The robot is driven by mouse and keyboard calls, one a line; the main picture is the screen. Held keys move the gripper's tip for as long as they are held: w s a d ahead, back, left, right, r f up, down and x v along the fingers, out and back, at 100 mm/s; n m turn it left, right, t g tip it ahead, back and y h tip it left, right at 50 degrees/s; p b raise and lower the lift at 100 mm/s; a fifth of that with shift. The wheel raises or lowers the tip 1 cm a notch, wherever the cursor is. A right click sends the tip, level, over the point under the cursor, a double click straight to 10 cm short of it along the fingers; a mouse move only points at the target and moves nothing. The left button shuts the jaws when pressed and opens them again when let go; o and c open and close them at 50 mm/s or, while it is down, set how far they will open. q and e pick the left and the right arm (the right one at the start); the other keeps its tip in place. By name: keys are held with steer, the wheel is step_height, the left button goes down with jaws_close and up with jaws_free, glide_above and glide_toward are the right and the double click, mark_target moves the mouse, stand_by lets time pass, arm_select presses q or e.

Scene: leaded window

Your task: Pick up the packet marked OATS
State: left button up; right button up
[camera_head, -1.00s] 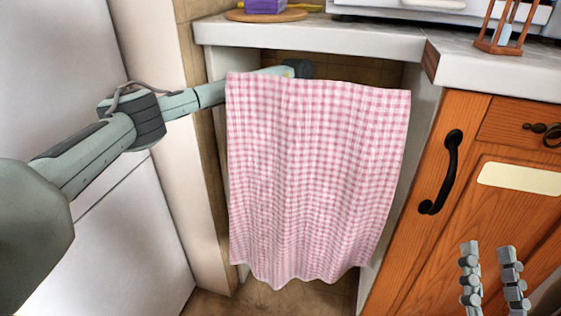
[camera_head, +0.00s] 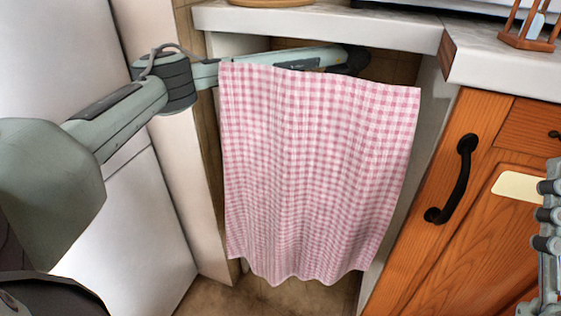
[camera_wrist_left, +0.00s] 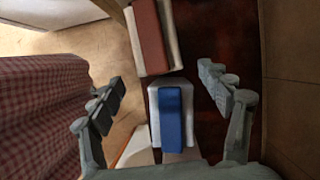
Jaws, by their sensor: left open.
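No marking reading OATS is legible in either view. In the left wrist view, a pale packet with a blue label (camera_wrist_left: 172,120) lies between the fingers of my left gripper (camera_wrist_left: 163,90). The gripper is open, one finger on each side, with gaps visible. A second pale packet with a red-brown label (camera_wrist_left: 150,38) is just beyond it. In the head view my left arm reaches behind the pink checked curtain (camera_head: 312,175), which hides the gripper and packets. Part of my right gripper (camera_head: 548,220) shows at the right edge, cut off by the frame.
The checked curtain (camera_wrist_left: 45,110) hangs close beside the left finger in the wrist view. A worktop (camera_head: 320,25) runs above the opening. An orange wooden cupboard (camera_head: 440,265) with a black handle (camera_head: 459,180) stands to the right. A white panel (camera_head: 140,225) is at left.

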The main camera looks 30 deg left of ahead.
mark_target(283, 139)
arm_select(q)
steer(key=a, duration=0.2)
steer(key=s+a, duration=0.1)
steer(key=a, duration=0.1)
steer(key=shift+s+a, duration=0.15)
steer(key=shift+b+x, duration=0.4)
steer(key=shift+x, duration=1.05)
steer(key=shift+c, duration=0.2)
jaws_close()
